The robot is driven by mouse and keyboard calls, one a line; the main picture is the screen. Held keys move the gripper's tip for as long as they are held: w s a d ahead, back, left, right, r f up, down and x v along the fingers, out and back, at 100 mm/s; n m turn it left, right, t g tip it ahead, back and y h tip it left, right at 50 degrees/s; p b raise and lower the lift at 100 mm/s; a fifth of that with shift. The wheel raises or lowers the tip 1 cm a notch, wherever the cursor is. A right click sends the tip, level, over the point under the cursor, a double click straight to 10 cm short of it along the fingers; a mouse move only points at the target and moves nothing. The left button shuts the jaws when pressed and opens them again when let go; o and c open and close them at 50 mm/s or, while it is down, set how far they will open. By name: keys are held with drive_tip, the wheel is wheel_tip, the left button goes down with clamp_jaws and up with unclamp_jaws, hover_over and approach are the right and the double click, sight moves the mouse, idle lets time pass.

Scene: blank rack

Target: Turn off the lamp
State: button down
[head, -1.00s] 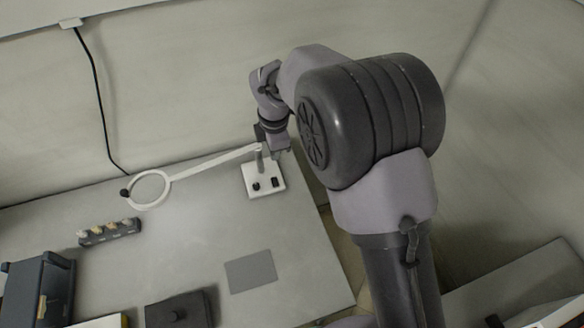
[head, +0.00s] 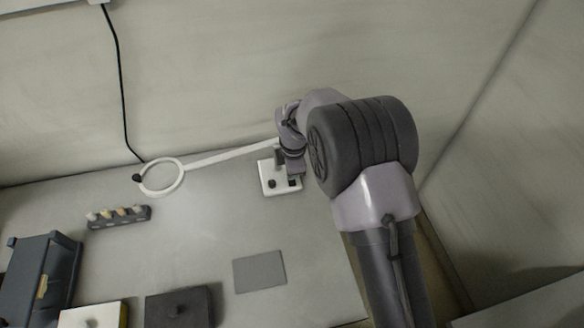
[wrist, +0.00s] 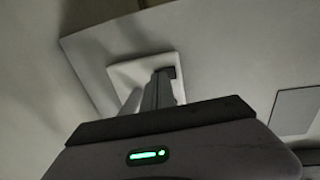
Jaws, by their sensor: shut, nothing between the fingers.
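The lamp has a white ring head (head: 162,192) on a long white arm. Its white square base (head: 268,170) stands at the back right of the table and also shows in the wrist view (wrist: 122,72). A small dark knob (head: 271,184) sits on the left of the base. My gripper (head: 293,181) is shut and empty, pointing down at the right side of the base. In the wrist view, its fingers (wrist: 160,82) reach over the base beside a dark control (wrist: 166,73). I cannot tell whether they touch it. My gripper hides part of the base. Whether the lamp is lit is unclear.
A grey flat pad (head: 259,271) lies at the front right of the table. A dark rack with several small pieces (head: 119,216) stands left. A dark blue box (head: 40,281) and a dark block with a knob (head: 180,308) are in front. The middle is clear.

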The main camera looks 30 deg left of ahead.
drive_tip(key=shift+f, duration=0.25)
